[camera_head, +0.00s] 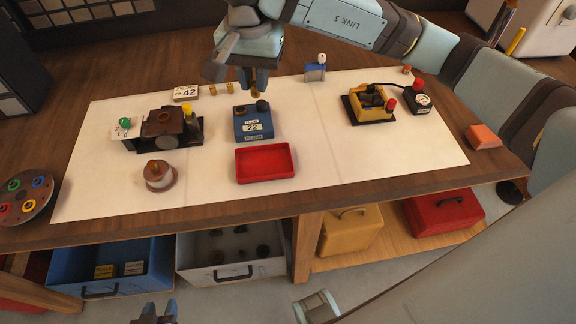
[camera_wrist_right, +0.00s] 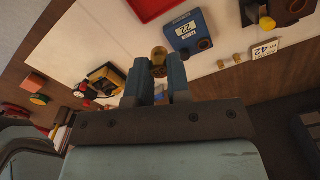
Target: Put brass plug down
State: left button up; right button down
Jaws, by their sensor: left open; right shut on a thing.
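My right gripper (camera_head: 259,82) comes in from the right over the back edge of the white mat, behind the blue box. In the right wrist view, the right gripper (camera_wrist_right: 158,70) is shut on the brass plug (camera_wrist_right: 159,54), whose round golden end shows between the fingertips. In the head view, the fingers mostly hide the plug. I cannot tell whether it touches the surface. My left gripper (camera_head: 155,313) is open and empty at the bottom edge, in front of the workbench.
The blue box (camera_head: 253,128) labelled 22 and a red tray (camera_head: 265,177) stand mid-mat. A "42" card (camera_head: 186,92) lies at the back. A dark brown mechanism (camera_head: 162,123) is left, a yellow device (camera_head: 371,105) right. The mat (camera_head: 330,135) is clear between the tray and the yellow device.

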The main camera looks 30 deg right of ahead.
aim_at(265, 164)
jog(key=shift+s+a+f, duration=0.1)
jog(key=shift+s+f, duration=0.1)
jog(key=shift+s, duration=0.1)
notch_tip(265, 164, down, 20)
jog(key=shift+r+p, duration=0.1)
jog(key=shift+p, duration=1)
jog(key=c, duration=1.1)
grip_release()
